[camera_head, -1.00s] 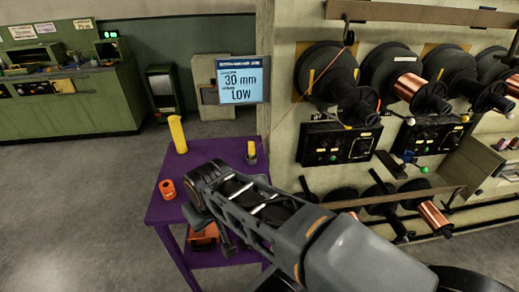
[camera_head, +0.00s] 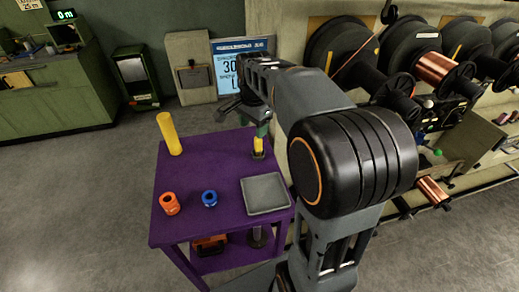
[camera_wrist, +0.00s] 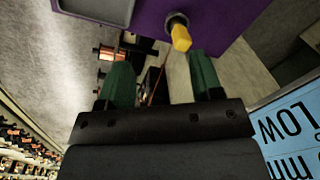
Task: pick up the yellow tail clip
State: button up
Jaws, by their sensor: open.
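The yellow tail clip (camera_head: 258,144) stands upright in a small dark holder (camera_head: 258,155) near the far right edge of the purple table (camera_head: 190,235). In the wrist view the clip (camera_wrist: 181,38) shows at the top, just beyond my fingers and closer to the right one. My gripper (camera_head: 247,119) is above and beside the clip in the head view, over the table's far edge. In the wrist view my gripper (camera_wrist: 161,62) has its two green fingers spread apart with nothing between them. The gripper is partly hidden by my arm in the head view.
The table also holds a yellow cylinder (camera_head: 169,134), an orange ring (camera_head: 170,204), a blue ring (camera_head: 209,198) and a grey tray (camera_head: 265,194). A blue screen (camera_head: 227,68) stands behind. A rack of large spools (camera_head: 335,55) is at right. Open floor lies left.

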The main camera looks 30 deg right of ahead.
jog(key=w+d+f+m+g, duration=0.1)
jog(key=w+d+f+m, duration=0.1)
jog(key=w+d+m, duration=0.3)
jog(key=m, duration=0.2)
send_over(258, 144)
jog(key=f, duration=0.4)
jog(key=w+f, duration=0.1)
jog(key=f, duration=0.1)
jog(key=shift+d+f, duration=0.2)
jog(key=shift+d, duration=0.15)
jog(key=shift+n, duration=0.3)
jog(key=shift+w+f+p, duration=0.15)
jog(key=shift+f+p, duration=0.15)
jog(key=shift+f, duration=3.1)
jog(key=c, duration=1)
